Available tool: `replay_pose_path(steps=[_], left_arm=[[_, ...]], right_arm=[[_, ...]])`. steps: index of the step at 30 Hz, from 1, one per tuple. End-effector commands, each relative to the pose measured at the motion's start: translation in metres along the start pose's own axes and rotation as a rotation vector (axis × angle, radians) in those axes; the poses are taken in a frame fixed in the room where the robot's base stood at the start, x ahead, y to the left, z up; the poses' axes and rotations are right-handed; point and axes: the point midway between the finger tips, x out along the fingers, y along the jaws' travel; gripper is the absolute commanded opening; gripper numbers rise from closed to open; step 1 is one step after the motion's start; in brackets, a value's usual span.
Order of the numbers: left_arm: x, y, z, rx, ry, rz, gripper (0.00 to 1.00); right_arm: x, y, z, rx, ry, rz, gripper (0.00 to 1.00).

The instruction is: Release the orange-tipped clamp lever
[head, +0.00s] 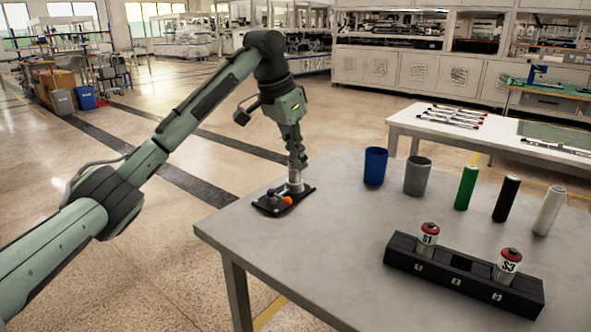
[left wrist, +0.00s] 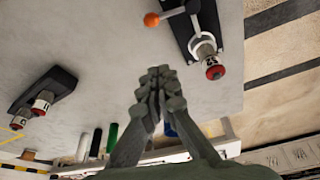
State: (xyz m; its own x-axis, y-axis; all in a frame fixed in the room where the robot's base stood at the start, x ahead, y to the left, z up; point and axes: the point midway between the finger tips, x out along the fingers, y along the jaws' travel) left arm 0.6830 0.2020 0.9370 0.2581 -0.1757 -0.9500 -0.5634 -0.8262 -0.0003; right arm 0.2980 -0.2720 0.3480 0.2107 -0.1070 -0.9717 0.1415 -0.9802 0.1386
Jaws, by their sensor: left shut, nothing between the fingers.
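The clamp fixture's black base (head: 270,205) sits near the table's far-left corner. Its lever ends in an orange ball tip (head: 287,200), which also shows in the left wrist view (left wrist: 151,20). There the lever (left wrist: 174,12) runs sideways from the ball to the clamp. A silver canister with a red cap (left wrist: 214,72) stands at the fixture. My left gripper (head: 298,164) points down over the fixture and hides the canister's top in the head view. Its fingers (left wrist: 160,74) are shut and empty, with the orange tip apart from them. My right gripper is not in view.
A black rack (head: 465,277) at the table's front holds canisters S1 (head: 428,238) and S3 (head: 507,266), with an empty middle slot. Blue (head: 375,166) and grey (head: 417,176) cups and green, black and white cylinders stand along the back. The table's middle (head: 330,235) is clear.

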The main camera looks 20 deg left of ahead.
Motion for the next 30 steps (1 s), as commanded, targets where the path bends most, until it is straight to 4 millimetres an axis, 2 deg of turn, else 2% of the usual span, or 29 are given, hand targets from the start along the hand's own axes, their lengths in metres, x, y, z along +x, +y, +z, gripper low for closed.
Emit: replay_pose_path(steps=[6,12,16,21,30], left_arm=[[0.045,0.001,0.001,0.000,-0.005,0.003,0.00],[0.087,0.001,0.001,0.000,-0.004,0.002,0.00],[0.077,-0.001,0.019,0.000,-0.001,-0.002,0.00],[0.070,0.000,0.032,0.001,0.000,0.000,0.00],[0.068,0.000,0.036,0.000,-0.001,0.001,0.00]], right_arm=[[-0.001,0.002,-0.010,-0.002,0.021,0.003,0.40],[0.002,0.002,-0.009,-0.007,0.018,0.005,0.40],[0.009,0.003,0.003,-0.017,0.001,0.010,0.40],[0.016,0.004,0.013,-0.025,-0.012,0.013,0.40],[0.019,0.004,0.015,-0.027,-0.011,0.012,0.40]])
